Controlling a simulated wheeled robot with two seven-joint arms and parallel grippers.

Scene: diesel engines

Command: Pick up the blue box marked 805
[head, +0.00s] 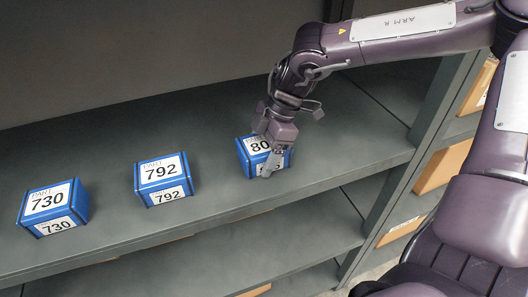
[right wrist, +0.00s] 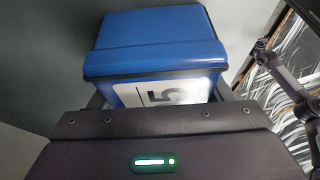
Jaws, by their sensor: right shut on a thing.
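The blue box with a white label (head: 246,158) stands on the grey shelf at the right of the row. Its number starts with 80; the rest is hidden behind my right gripper (head: 271,160). The gripper comes down from above and is shut on this box. In the right wrist view the blue box (right wrist: 155,45) sits just beyond the gripper body, with part of its label showing a 5. I cannot see clear space between the box and the shelf. My left gripper is not in view.
Blue boxes marked 792 (head: 165,180) and 730 (head: 52,207) stand to the left on the same shelf (head: 110,195). A shelf upright (head: 425,140) is at the right, with cardboard boxes (head: 443,167) beyond it. A lower shelf (head: 270,250) runs below.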

